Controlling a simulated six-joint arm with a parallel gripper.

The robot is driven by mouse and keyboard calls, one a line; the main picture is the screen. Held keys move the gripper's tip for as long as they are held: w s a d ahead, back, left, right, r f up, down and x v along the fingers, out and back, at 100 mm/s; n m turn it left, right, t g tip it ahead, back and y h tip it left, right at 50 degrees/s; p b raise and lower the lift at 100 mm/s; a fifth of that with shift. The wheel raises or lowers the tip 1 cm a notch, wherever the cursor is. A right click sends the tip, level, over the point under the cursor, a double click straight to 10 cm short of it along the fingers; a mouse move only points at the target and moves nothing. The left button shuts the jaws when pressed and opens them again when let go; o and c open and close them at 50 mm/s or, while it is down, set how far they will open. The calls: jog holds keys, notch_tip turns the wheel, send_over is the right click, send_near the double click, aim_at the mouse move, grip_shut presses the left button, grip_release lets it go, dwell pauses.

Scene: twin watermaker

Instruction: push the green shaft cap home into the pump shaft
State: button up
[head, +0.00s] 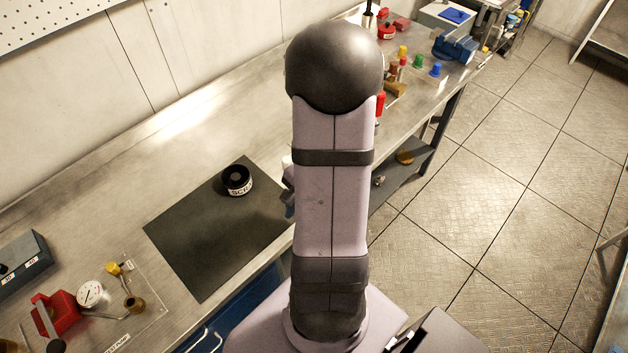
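A small green cap (418,62) stands on the far part of the bench, between a red and a blue one. It is too small in the picture to tell whether it is the shaft cap. I cannot make out the pump shaft for certain. A pump-like assembly with a red body (57,313) and a round white gauge (90,293) sits at the lower left of the bench. My arm stands upright across the middle of the view and hides part of the bench. My gripper cannot be made out in this view.
A black can (237,180) stands on a dark mat (190,250). A grey labelled box (25,255) is at the left edge. A blue vise (455,46) and several coloured caps crowd the far bench. The bench surface (170,140) behind the mat is clear.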

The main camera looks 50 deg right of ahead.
jog(key=w+d+m+h, duration=0.1)
jog(key=d+m, duration=0.1)
jog(key=m, duration=0.1)
jog(key=w+d+m+t, duration=0.1)
jog(key=w+d+m, duration=0.1)
jog(key=m, duration=0.2)
jog(key=w+d+m+h, duration=0.1)
jog(key=w+d+m, duration=0.1)
jog(key=m, duration=0.2)
jog(key=shift+d+r+t+h, duration=0.2)
jog(key=shift+t+h, duration=0.1)
jog(key=shift+t, duration=0.1)
jog(key=d+m, duration=0.2)
jog(key=m, duration=0.3)
jog(key=d+m+h, duration=0.1)
jog(key=d+m, duration=0.1)
jog(key=m, duration=0.3)
jog(key=w+d+m+h+b, duration=0.1)
jog(key=m, duration=0.3)
jog(key=shift+w+d+m, duration=0.1)
jog(key=shift+d+m, duration=0.3)
jog(key=shift+h, duration=0.3)
jog(key=shift+w+b+x, duration=0.2)
jog(key=shift+b+x, duration=0.75)
jog(key=shift+x, duration=0.6)
jog(key=shift+w+b+x, duration=0.2)
jog(key=shift+b+x, duration=0.75)
jog(key=shift+x, duration=0.6)
jog(key=shift+a+r, duration=0.1)
jog(key=shift+r, duration=0.05)
